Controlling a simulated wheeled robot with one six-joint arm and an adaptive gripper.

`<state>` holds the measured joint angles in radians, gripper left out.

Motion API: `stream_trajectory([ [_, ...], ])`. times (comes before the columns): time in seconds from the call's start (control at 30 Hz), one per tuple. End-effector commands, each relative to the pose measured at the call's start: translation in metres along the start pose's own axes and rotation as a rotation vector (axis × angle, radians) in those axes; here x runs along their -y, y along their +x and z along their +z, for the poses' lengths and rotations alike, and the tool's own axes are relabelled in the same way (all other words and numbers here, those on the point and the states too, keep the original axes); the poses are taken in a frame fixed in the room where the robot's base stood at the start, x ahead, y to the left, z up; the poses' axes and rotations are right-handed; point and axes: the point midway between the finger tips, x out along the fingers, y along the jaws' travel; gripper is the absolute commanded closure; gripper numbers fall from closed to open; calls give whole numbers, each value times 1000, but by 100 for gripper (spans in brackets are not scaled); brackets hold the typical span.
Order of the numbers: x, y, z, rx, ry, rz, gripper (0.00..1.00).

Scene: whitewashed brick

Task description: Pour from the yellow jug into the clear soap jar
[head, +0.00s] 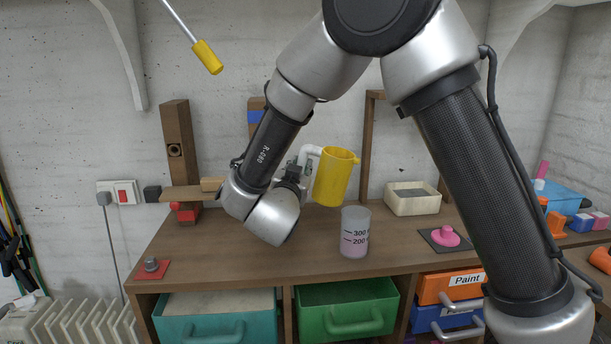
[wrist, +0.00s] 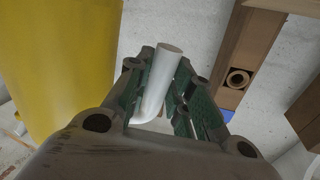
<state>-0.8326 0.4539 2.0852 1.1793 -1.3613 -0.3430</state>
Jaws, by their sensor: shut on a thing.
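The yellow jug (head: 333,178) is held in the air above the bench, above and slightly left of the clear soap jar, tilted slightly. My gripper (head: 304,165) is shut on its white handle. In the wrist view the white handle (wrist: 162,80) lies between the green-padded fingers, and the jug's yellow wall (wrist: 62,60) fills the left side. The clear soap jar (head: 355,232) stands upright on the bench, with marks reading 300 and 200 and pinkish contents low inside. The jug's inside is hidden.
The wooden bench (head: 220,250) is clear left of the jar. A pink item (head: 446,237) sits on a dark mat to the right, with a cream box (head: 411,199) behind. A red plate with a grey knob (head: 151,266) lies at the left. Wooden posts (head: 177,145) stand behind.

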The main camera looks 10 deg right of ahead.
Motion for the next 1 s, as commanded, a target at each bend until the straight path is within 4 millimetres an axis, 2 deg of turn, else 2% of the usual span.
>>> stream_trajectory([
  [0.27,1,0,4,-24,120,-5,100],
  [0.43,2,0,12,-69,349,-5,100],
  [0.57,-7,-1,12,-113,573,-4,100],
  [1.0,-7,-2,13,-113,575,-5,100],
])
